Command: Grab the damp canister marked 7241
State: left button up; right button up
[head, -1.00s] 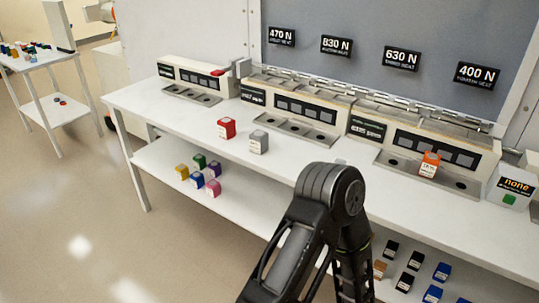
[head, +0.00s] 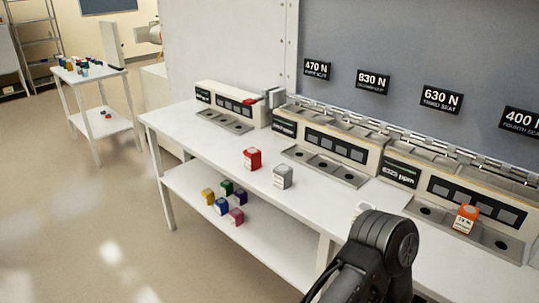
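No number 7241 can be read on any canister; the labels are too small. A red canister (head: 252,158) and a grey canister (head: 283,177) stand apart on the white bench top. An orange canister (head: 465,218) with a white label stands on the metal strip of the right-hand station. Several small canisters, including a yellow one (head: 208,196) and a pink one (head: 236,216), stand on the lower shelf. I cannot tell which is damp. A black link of my arm shows at the bottom right; neither gripper is visible.
The white bench (head: 185,128) carries several stations with dark display panels. Signs on the grey wall include 470 N (head: 317,69), 830 N (head: 373,82) and 630 N (head: 441,99). A side table (head: 83,76) with small items stands far left. Open floor lies at left.

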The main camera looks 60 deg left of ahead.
aim_at(252, 157)
jog(key=i, duration=0.75)
jog(key=u, duration=2.65)
jog(key=i+j+z, duration=0.1)
jog(key=z, duration=0.3)
jog(key=i+j+z, duration=0.1)
jog(key=z, duration=0.3)
jog(key=j+z, duration=0.5)
jog(key=z, duration=0.3)
jog(key=j+z, duration=0.2)
jog(key=j, duration=0.85)
jog(key=j+z, duration=0.25)
jog(key=j, duration=0.75)
jog(key=i, duration=0.25)
